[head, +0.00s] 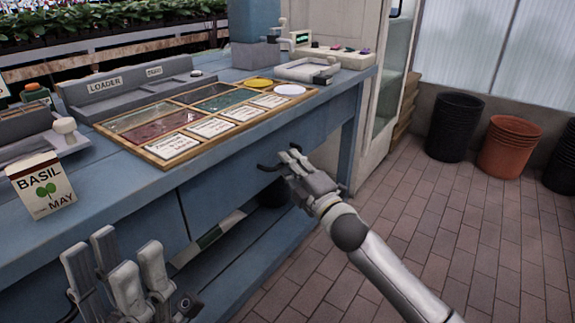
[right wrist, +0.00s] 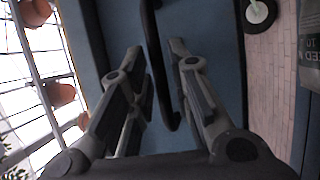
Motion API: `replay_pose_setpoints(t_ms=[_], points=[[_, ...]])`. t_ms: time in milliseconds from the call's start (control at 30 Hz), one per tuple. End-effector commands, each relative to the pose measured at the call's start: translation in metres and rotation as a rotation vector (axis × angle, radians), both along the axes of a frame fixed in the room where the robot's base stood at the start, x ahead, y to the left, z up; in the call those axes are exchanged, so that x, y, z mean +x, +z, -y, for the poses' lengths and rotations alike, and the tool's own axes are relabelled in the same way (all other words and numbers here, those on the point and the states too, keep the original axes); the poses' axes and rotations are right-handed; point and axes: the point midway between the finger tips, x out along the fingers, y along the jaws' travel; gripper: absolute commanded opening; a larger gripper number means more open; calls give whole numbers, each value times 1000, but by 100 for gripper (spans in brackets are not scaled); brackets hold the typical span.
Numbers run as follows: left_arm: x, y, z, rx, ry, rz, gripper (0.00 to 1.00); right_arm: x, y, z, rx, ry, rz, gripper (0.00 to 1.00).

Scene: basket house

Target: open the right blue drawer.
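The right blue drawer (head: 228,185) is in the front of the blue workbench, and its front looks flush with the bench. Its dark curved handle (head: 268,167) shows just left of my right gripper (head: 287,153). In the right wrist view the black handle bar (right wrist: 158,75) runs between the two fingers of my right gripper (right wrist: 156,52). The fingers stand apart with a gap on each side of the bar. The blue drawer front (right wrist: 205,30) fills the background there. My left gripper (head: 112,255) is open and empty at the lower left, in front of the bench.
On the bench stand a basil seed packet (head: 42,186), a wood-framed tray (head: 158,161) with labelled cells, and a grey loader (head: 130,88). Black (head: 453,127) and terracotta (head: 508,145) pots stand at the right wall. The brick floor between is clear.

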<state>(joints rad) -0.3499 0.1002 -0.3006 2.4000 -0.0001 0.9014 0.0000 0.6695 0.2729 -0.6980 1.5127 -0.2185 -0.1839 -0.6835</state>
Motion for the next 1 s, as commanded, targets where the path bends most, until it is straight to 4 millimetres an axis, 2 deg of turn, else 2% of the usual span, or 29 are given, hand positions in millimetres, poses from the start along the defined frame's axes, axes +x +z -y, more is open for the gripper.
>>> replay_pose_setpoints(t_ms=[167,467,633,1000], points=[[0,-5,0,0,0,-1,40,9,2,-6,0,1,0,19],[0,-4,0,1,0,-2,40,11,2,-7,-1,1,-1,19],[0,-5,0,1,0,-3,40,11,2,-7,0,1,0,0],[1,-4,0,1,0,-3,40,11,2,-7,-1,0,-1,0]])
